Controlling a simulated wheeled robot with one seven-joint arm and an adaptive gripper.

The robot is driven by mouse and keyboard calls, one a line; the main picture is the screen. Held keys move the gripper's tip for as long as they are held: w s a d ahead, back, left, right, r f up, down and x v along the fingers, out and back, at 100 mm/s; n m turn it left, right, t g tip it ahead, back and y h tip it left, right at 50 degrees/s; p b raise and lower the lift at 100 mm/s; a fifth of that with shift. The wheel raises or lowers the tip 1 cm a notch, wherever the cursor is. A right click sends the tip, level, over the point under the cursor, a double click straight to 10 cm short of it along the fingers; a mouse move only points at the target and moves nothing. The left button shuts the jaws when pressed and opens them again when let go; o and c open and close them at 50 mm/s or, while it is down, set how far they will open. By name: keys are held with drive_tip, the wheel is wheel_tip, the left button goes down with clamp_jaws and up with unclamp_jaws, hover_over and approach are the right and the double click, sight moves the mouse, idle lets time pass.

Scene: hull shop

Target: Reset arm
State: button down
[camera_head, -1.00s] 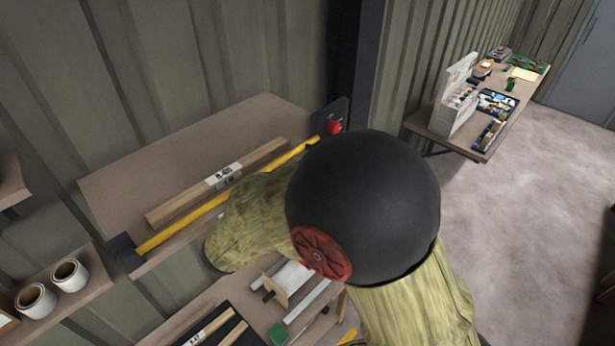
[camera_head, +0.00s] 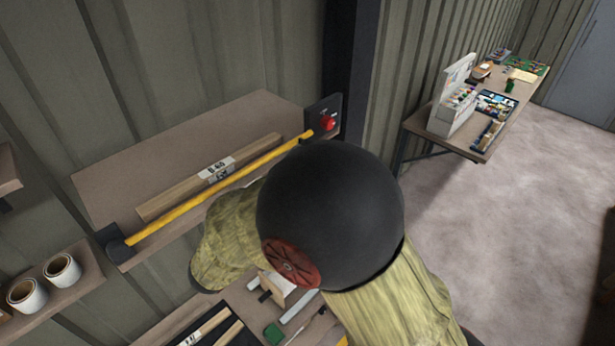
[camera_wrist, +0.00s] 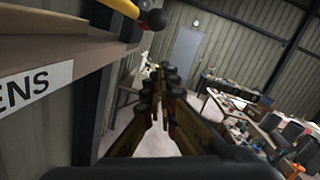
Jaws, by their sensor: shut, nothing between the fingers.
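My gripper (camera_wrist: 163,88) shows in the wrist view with its fingers together and nothing between them. It points along the room beside the front edge of a shelf that carries a label ending in "ENS" (camera_wrist: 35,84). In the head view my own arm, with a black round joint and yellow-green sleeves, covers the middle, and the gripper itself is hidden there.
A wall shelf (camera_head: 110,185) holds a labelled wooden bar (camera_head: 170,196) behind a yellow bar (camera_head: 190,205). A red button (camera_head: 327,123) sits at its right end. Two cans (camera_head: 28,294) stand lower left. A cluttered table (camera_head: 420,126) is at right; floor (camera_head: 500,210) is clear.

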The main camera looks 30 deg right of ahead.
drive_tip(key=r+b+v, duration=0.1)
drive_tip(key=v, duration=0.7)
drive_tip(key=s+f+m+g+y+b, duration=0.25)
drive_tip(key=s+f+m+y, duration=0.2)
drive_tip(key=f, duration=0.45)
drive_tip(key=s+f+m+g+y+b, duration=0.1)
drive_tip(key=s+f+m+g+y, duration=0.2)
drive_tip(key=s+f+m, duration=0.35)
drive_tip(key=s+a+f+m+t+y+b, duration=0.2)
drive_tip(key=a+f+m+y+b, duration=0.5)
drive_tip(key=f+m+y+b, duration=0.5)
drive_tip(key=d+m+t+b, duration=0.1)
drive_tip(key=d+b, duration=0.1)
drive_tip(key=b, duration=0.3)
drive_tip(key=d+f+m+t+h+b, duration=0.1)
drive_tip(key=d+t+b, duration=0.1)
drive_tip(key=b, duration=0.4)
drive_tip(key=shift+s+d+f+m, duration=0.1)
drive_tip(key=shift+s+m, duration=0.05)
drive_tip(key=shift+m, duration=0.15)
